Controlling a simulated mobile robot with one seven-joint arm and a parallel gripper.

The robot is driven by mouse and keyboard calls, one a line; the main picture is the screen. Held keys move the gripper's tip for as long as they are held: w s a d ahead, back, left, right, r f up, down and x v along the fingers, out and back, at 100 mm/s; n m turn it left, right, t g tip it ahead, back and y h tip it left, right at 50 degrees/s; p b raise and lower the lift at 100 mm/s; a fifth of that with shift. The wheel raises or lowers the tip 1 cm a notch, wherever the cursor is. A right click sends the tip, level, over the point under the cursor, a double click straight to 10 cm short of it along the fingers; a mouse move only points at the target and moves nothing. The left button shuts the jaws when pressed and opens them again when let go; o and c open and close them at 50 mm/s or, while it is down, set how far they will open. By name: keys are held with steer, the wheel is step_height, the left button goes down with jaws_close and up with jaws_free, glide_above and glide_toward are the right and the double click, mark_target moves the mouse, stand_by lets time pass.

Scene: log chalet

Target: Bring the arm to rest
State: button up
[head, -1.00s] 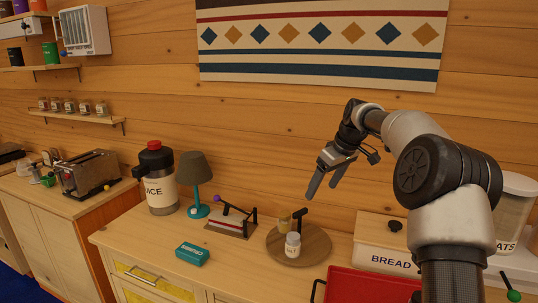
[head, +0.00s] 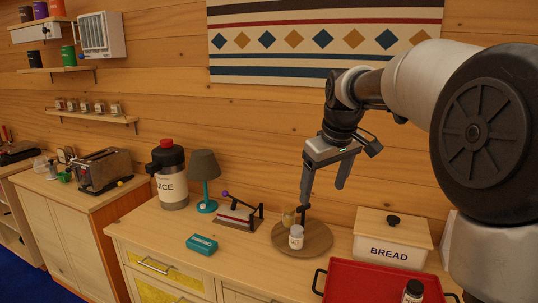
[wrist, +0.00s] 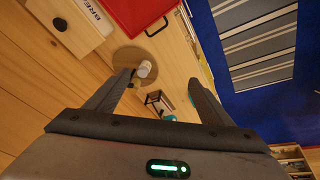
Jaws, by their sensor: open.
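My gripper (head: 324,184) is open, with nothing between its fingers. It hangs in the air above the counter, fingers pointing down, over the round wooden board (head: 318,238). On the board stand a small white-labelled jar (head: 296,237) and a yellowish jar (head: 289,218) behind it, partly hidden. In the wrist view the open fingers (wrist: 160,85) frame the board and the white jar (wrist: 144,69). My arm comes in from the right of the head view and hides part of the wall and counter.
A red tray (head: 370,281) with a dark-lidded jar (head: 413,290) lies at the front right. A bread box (head: 393,247) stands behind it. A lamp (head: 204,170), a juice dispenser (head: 169,178) and a teal box (head: 201,244) stand to the left. The air left of my gripper is clear.

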steer(key=s+r+m+h, duration=0.1)
steer(key=s+r+m, duration=0.15)
steer(key=s, duration=1.25)
steer(key=s+f+m+t+p, duration=0.1)
steer(key=s+f+m, duration=0.2)
steer(key=s, duration=1.2)
step_height(320, 180, down, 3)
steer(key=shift+d+f+t, duration=0.15)
steer(key=shift+d+t, duration=0.15)
steer(key=shift+d, duration=0.15)
